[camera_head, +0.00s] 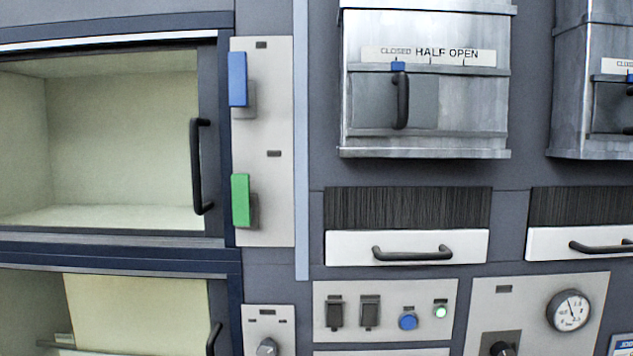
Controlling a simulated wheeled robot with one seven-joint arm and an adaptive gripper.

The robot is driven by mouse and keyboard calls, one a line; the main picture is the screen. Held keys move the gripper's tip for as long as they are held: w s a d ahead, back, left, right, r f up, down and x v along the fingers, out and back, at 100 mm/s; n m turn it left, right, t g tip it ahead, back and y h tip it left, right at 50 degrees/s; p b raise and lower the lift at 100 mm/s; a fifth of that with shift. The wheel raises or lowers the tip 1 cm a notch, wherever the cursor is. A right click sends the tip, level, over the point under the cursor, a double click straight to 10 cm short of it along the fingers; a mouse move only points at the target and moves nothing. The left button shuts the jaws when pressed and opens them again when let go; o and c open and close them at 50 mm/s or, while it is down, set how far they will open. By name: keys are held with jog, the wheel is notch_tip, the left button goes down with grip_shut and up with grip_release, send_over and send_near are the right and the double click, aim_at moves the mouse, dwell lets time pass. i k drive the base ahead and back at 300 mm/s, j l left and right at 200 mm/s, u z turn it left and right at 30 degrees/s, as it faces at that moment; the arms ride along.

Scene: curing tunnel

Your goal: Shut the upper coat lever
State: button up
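Two flat lever handles stand one above the other on a pale vertical panel (283,120). The upper lever is blue (237,79) and the lower lever is green (240,200). Both handles stand upright at the panel's left edge, each with a grey block behind its lower right side. Small dark labels are on the panel, too small to read, so I cannot tell from wording which is the coat lever. My gripper is not in view.
Left is a cream chamber (120,140) behind a dark-framed door with a black handle (199,166). Right is a metal box (425,110) with a sliding shutter marked CLOSED and HALF OPEN. Below it are a white drawer (340,246), switches (369,311) and a gauge (570,310).

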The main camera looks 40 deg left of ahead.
aim_at(241, 208)
jog(key=u, duration=2)
